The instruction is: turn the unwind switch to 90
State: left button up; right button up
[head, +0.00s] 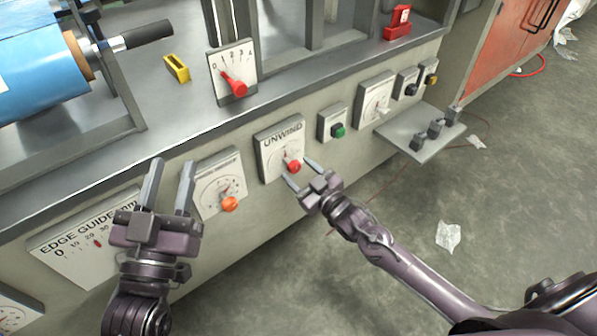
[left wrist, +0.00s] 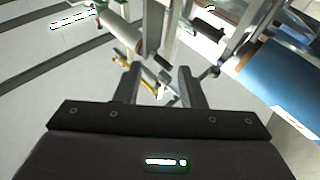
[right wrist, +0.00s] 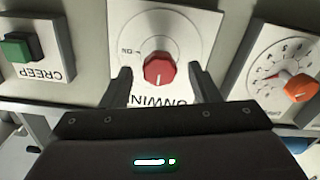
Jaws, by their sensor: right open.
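The unwind switch is a red knob (head: 294,166) on a white plate labelled UNWIND (head: 268,160), on the machine's front panel. In the right wrist view the red knob (right wrist: 159,70) sits between the fingers of my right gripper (right wrist: 165,85), with a gap on each side. In the head view my right gripper (head: 303,173) is open in front of the plate, its fingers on either side of the knob. My left gripper (head: 170,175) is open and empty, in front of the panel between the edge guide scale and the orange-knob dial. It also shows open in the left wrist view (left wrist: 158,75).
An orange-knob dial (head: 229,204) is left of the unwind plate, and a green button (head: 339,130) is right of it. A small shelf (head: 400,125) juts out further right. A blue roll (head: 40,70) is at upper left. The floor at lower right is mostly clear.

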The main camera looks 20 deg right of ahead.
jog(key=shift+w+a, duration=0.15)
jog(key=shift+w, duration=0.25)
pick_arm(q)
jog(key=shift+s+a+r+t, duration=0.1)
jog(key=shift+s+r+t, duration=0.1)
jog(key=shift+r+t, duration=0.5)
jog(key=shift+r, duration=0.2)
